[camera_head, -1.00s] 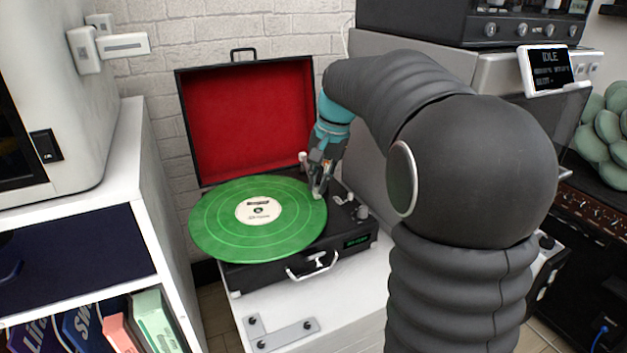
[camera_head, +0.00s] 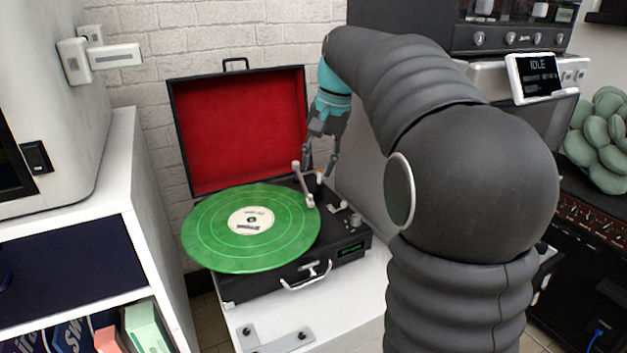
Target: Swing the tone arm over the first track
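A green record (camera_head: 215,225) with a white label lies on the black suitcase turntable (camera_head: 250,287), whose red-lined lid stands open. The pale tone arm (camera_head: 303,185) runs from its pivot at the back right toward the viewer. Its head end (camera_head: 310,203) appears over the record's outer right edge. I cannot tell whether it touches the record. My gripper (camera_head: 320,169) hangs above the back right of the turntable, close to the tone arm in the picture. Its fingers are spread and empty.
The turntable stands on a white cabinet (camera_head: 345,315) with metal plates at its front. The raised lid (camera_head: 240,130) is left of my gripper. A grey machine (camera_head: 360,155) stands close on the right. A white shelf (camera_head: 140,225) is at the left.

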